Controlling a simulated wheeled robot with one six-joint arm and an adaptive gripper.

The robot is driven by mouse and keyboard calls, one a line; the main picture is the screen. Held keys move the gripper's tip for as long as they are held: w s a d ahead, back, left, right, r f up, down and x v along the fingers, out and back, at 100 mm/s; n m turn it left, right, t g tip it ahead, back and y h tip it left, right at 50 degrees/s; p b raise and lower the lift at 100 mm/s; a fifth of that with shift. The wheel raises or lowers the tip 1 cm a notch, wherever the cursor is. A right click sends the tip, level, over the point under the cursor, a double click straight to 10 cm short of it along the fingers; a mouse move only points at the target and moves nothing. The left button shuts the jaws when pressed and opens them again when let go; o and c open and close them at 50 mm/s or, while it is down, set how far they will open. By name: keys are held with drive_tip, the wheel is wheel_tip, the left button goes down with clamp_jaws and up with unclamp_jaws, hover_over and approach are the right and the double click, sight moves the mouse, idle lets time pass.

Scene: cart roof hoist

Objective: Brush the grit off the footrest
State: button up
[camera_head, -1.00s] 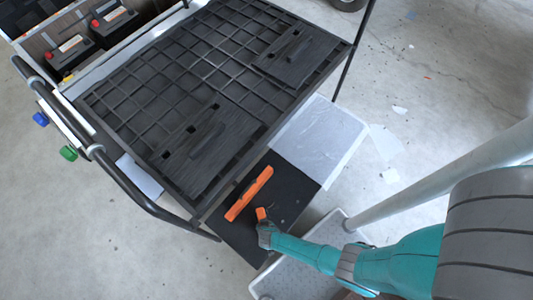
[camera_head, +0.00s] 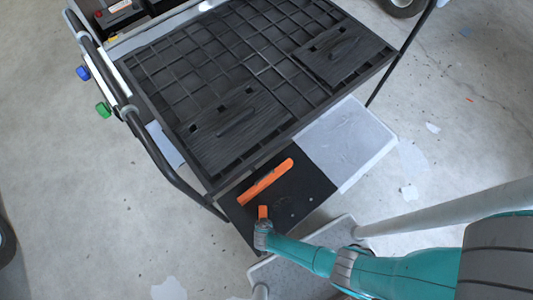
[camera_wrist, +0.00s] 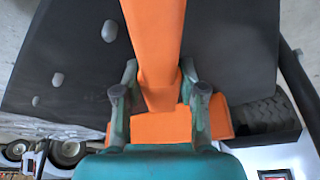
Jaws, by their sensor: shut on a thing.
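The footrest (camera_head: 318,187) is a flat black panel below the near edge of the cart. A few small grey lumps of grit (camera_head: 291,214) lie on its right part. In the wrist view, larger grey lumps (camera_wrist: 57,80) show on the dark panel (camera_wrist: 70,50) at the left. My gripper (camera_head: 263,224) is over the footrest's near left part. It is shut on the orange brush (camera_head: 266,182), whose long bar lies across the left part of the panel. In the wrist view, my fingers (camera_wrist: 160,100) flank the brush's orange middle (camera_wrist: 155,40). Its bristles cannot be made out.
The cart's black gridded panel (camera_head: 250,75) fills the upper middle, with a curved dark handrail (camera_head: 150,150) at its left. A pale sheet (camera_head: 345,140) adjoins the footrest's right side. A grey pole (camera_head: 450,208) crosses the lower right. Open concrete floor lies left and right.

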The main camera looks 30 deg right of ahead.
drive_tip(key=shift+s+a, duration=0.2)
drive_tip(key=shift+a, duration=0.6)
drive_tip(key=shift+s+a, duration=0.15)
drive_tip(key=shift+a, duration=0.65)
wheel_tip(320, 180, up, 9)
drive_tip(key=shift+d, duration=0.1)
idle(0.6)
